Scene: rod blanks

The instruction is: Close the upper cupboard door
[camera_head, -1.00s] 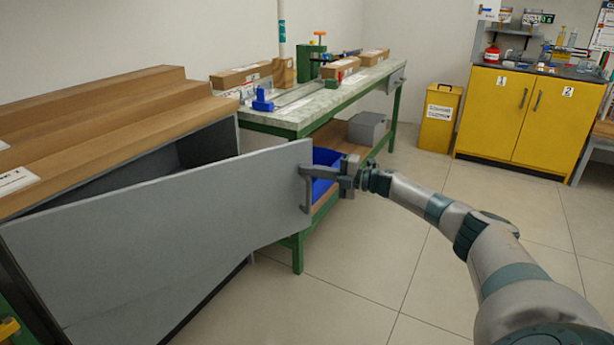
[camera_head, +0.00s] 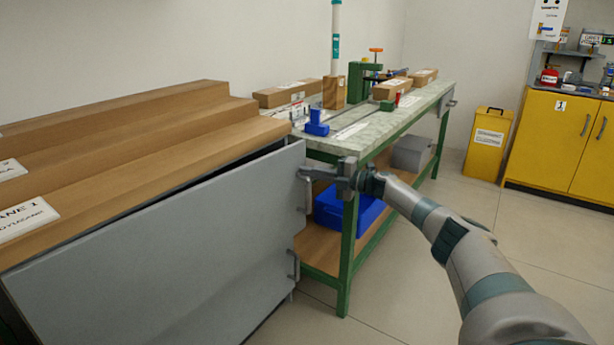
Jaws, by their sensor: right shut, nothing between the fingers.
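The grey upper cupboard door (camera_head: 170,255) stands nearly flush with the front of the cupboard under the wooden stepped top (camera_head: 140,150). A thin dark gap shows between the door's top edge and the wooden top. A grey upright handle (camera_head: 307,196) is at the door's right end. My right gripper (camera_head: 306,172) is shut and empty, with its fingertips at the door's right edge by the top of the handle. I cannot tell whether they touch. A second handle (camera_head: 294,264) shows lower down. My left gripper is not in view.
A green-framed workbench (camera_head: 400,125) stands close behind my right gripper, with a blue bin (camera_head: 345,210) on its lower shelf. A yellow bin (camera_head: 488,145) and yellow cabinet (camera_head: 555,140) stand farther back. The floor at the right is clear.

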